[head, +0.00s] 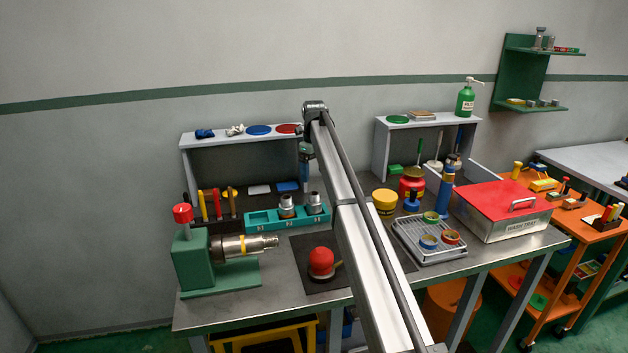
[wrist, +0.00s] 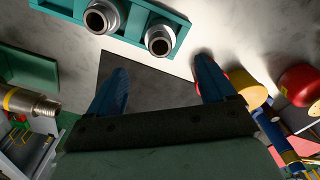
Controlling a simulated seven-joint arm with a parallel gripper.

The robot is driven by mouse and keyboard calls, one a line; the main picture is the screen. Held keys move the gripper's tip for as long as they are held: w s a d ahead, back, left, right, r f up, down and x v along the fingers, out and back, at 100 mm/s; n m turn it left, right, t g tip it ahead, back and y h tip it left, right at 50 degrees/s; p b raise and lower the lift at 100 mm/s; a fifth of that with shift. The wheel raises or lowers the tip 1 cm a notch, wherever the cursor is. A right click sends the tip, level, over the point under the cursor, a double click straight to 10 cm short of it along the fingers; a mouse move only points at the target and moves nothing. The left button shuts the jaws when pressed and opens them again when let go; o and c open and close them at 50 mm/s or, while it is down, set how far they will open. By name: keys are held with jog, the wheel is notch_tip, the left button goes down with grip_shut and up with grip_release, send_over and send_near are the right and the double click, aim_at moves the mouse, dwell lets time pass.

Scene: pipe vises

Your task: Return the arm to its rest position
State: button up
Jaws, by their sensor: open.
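My gripper (wrist: 161,84) is open in the wrist view, its two blue fingers wide apart with nothing between them. A dark mat (wrist: 150,80) lies below the fingers. In the head view my gripper (head: 304,178) points down from the end of my raised arm, above the back of the workbench, partly behind the arm. The green vise (head: 190,262) stands at the bench's left end with a metal pipe (head: 232,247) in it. The pipe's threaded end also shows in the wrist view (wrist: 32,103). A teal rack (head: 262,221) holds two metal fittings (head: 288,204).
A red dome-shaped item (head: 321,262) sits on the mat. Yellow jar (head: 385,202), red container (head: 411,182), wire tray (head: 428,242) and red-lidded box (head: 503,207) stand to the right. Grey shelves (head: 186,165) line the bench's back. The space above the bench front left is clear.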

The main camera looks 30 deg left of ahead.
jog(key=shift+r, duration=0.25)
dwell(0.4)
